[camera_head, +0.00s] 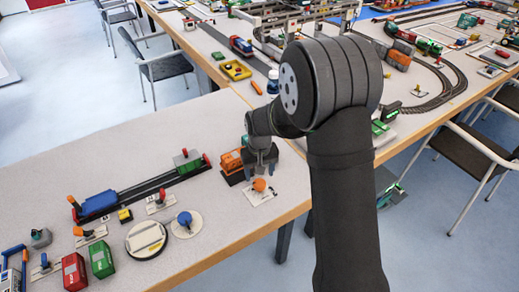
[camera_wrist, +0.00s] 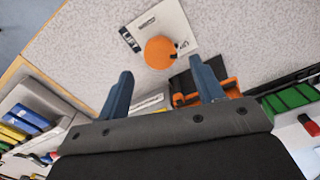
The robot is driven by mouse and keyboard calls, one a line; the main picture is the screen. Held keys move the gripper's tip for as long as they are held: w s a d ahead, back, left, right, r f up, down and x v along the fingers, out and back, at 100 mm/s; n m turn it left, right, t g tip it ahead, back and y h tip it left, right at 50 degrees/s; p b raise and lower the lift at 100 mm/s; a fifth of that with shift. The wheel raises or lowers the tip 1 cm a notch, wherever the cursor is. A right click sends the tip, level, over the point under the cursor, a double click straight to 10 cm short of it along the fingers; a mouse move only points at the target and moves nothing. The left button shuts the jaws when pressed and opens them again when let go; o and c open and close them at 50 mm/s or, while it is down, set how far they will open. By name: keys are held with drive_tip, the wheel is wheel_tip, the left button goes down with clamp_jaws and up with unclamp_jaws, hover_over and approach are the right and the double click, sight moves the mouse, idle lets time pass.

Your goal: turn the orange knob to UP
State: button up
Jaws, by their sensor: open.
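The orange knob (camera_head: 259,185) sits on a small white label plate (camera_head: 265,194) near the table's front edge. In the wrist view the round knob (camera_wrist: 160,52) is ahead of my gripper (camera_wrist: 161,72), between the lines of the two blue fingers. The plate (camera_wrist: 176,14) has dark lettering at its left, reading like "LIFT", and a small label right of the knob. The knob's pointing direction is hard to make out. My gripper (camera_head: 262,166) is open and empty, just behind the knob in the head view. I see no contact with the knob.
An orange model (camera_head: 231,161) on a dark base stands just left of my gripper. Further left are a track with a blue wagon (camera_head: 98,203), a blue knob (camera_head: 185,218) on a round plate, and red and green boxes. The table around the label plate's front is clear.

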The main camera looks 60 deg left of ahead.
sight(260, 182)
wheel_tip(260, 182, up, 13)
idle(0.3)
idle(0.7)
wheel_tip(260, 182, down, 17)
drive_tip(key=shift+f, duration=0.15)
idle(0.5)
